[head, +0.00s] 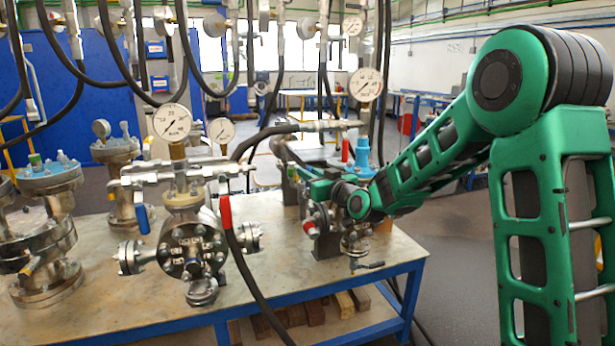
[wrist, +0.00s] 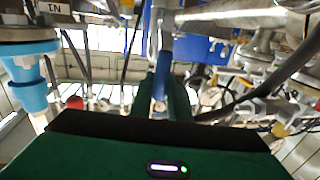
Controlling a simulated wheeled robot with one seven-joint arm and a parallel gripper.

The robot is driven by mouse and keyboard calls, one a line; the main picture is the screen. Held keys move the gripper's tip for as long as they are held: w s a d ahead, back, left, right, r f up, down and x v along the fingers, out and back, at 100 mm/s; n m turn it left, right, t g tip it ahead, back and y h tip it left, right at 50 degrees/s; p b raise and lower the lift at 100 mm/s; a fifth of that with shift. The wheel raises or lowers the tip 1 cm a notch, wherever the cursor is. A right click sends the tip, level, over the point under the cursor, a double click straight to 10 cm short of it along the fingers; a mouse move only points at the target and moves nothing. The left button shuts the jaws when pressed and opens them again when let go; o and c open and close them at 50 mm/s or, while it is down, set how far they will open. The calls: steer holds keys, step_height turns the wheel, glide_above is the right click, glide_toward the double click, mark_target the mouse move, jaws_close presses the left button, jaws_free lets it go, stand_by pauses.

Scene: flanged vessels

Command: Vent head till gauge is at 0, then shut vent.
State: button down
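My gripper (wrist: 161,98) shows in the wrist view with its green fingers close together on either side of a blue lever (wrist: 161,72). The lever hangs from a metal valve and fills the gap between the fingers. In the head view my gripper (head: 303,176) is at the rear vessel's pipework, small and partly hidden by my wrist. A round gauge (head: 366,85) stands above this pipework; its needle is too small to read surely. A red lever (head: 345,150) hangs below the pipe. The vessel body is mostly hidden behind my wrist.
A front vessel (head: 192,246) carries its own gauge (head: 172,122), blue lever (head: 143,219) and red lever (head: 225,211). More vessels stand left on the metal table (head: 110,285). Black hoses hang around. A blue flanged part (wrist: 25,80) is close left in the wrist view.

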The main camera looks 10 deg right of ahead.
steer(key=shift+a, duration=0.1)
steer(key=s+a+f+n+g+h, duration=0.1)
steer(key=a+f+n+h, duration=0.2)
steer(key=a+f+n, duration=0.5)
steer(key=shift+s+a+f+n+g+h, duration=0.2)
steer(key=shift+s+f+n+g+h, duration=0.15)
steer(key=shift+n, duration=3.65)
steer(key=shift+f, duration=0.1)
steer(key=c, duration=1.8)
jaws_free()
steer(key=shift+w, duration=0.1)
steer(key=shift+o, duration=0.7)
